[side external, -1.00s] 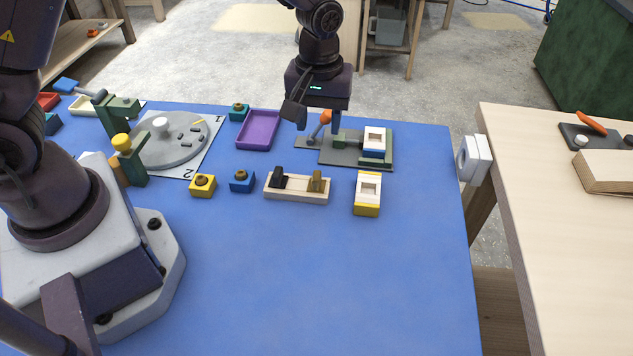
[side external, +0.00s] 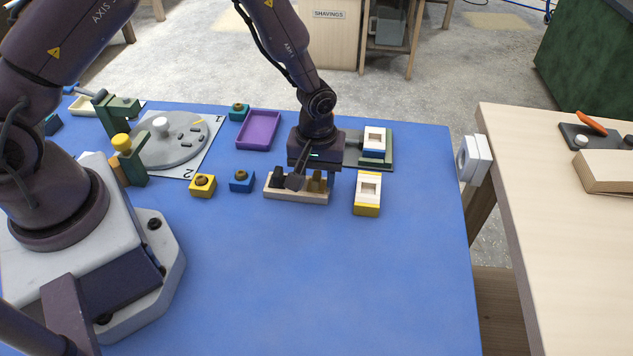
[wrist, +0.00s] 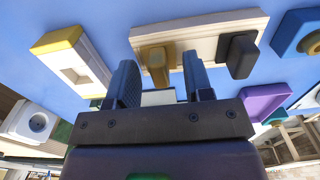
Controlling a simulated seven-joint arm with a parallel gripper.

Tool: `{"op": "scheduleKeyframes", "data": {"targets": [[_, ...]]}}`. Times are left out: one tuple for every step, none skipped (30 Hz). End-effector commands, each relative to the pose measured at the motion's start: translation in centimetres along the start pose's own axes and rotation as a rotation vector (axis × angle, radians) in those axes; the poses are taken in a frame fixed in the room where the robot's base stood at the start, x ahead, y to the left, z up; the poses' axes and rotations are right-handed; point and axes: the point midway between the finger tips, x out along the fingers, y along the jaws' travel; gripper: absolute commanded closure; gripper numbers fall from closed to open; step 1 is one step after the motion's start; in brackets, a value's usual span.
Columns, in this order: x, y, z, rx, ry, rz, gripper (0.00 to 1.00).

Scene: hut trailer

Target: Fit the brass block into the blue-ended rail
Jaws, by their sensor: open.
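The brass block (side external: 316,184) stands in a pale wooden holder (side external: 297,197), at its right end beside a black block (side external: 280,181). My gripper (side external: 320,174) is open just above it. In the wrist view the brass block (wrist: 155,64) shows between the spread fingers of my gripper (wrist: 161,83); whether they touch it I cannot tell. The blue-ended rail (side external: 374,142), white with a slot on top, sits on the grey-green fixture (side external: 388,160) to the right and behind. The gripper body partly hides the brass block and the fixture's left part.
A yellow-ended rail (side external: 367,193) stands right of the holder. Yellow (side external: 202,185) and blue (side external: 242,181) blocks with brown knobs lie left of it. A purple tray (side external: 258,130) and a grey turntable (side external: 168,142) are behind. The blue table's front is clear.

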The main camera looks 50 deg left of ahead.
Motion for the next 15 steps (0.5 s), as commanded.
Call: {"op": "scheduleKeyframes", "data": {"targets": [[0.29, 0.02, -0.01, 0.000, 0.000, 0.001, 0.53], [0.38, 0.02, -0.02, 0.000, 0.000, 0.001, 0.53], [0.42, 0.03, -0.02, 0.000, 0.001, 0.001, 0.53], [0.43, 0.03, -0.02, 0.000, 0.001, 0.001, 0.53], [0.41, 0.04, -0.03, 0.000, 0.001, 0.001, 0.53], [0.40, 0.04, -0.03, 0.000, 0.001, 0.001, 0.53], [0.39, 0.04, -0.03, 0.000, 0.001, 0.001, 0.53], [0.38, 0.04, -0.03, 0.000, 0.001, 0.001, 0.53], [0.38, 0.04, -0.03, 0.000, 0.001, 0.001, 0.60], [0.37, 0.04, -0.03, 0.000, 0.001, 0.001, 0.67], [0.37, 0.04, -0.03, 0.000, 0.001, 0.001, 0.74], [0.37, 0.04, -0.03, 0.000, 0.001, 0.001, 0.83], [0.36, 0.04, -0.03, 0.000, 0.001, 0.001, 0.90], [0.36, 0.04, -0.03, 0.000, 0.001, 0.001, 0.97], [0.36, 0.04, -0.03, 0.000, 0.001, 0.001, 1.00]]}}
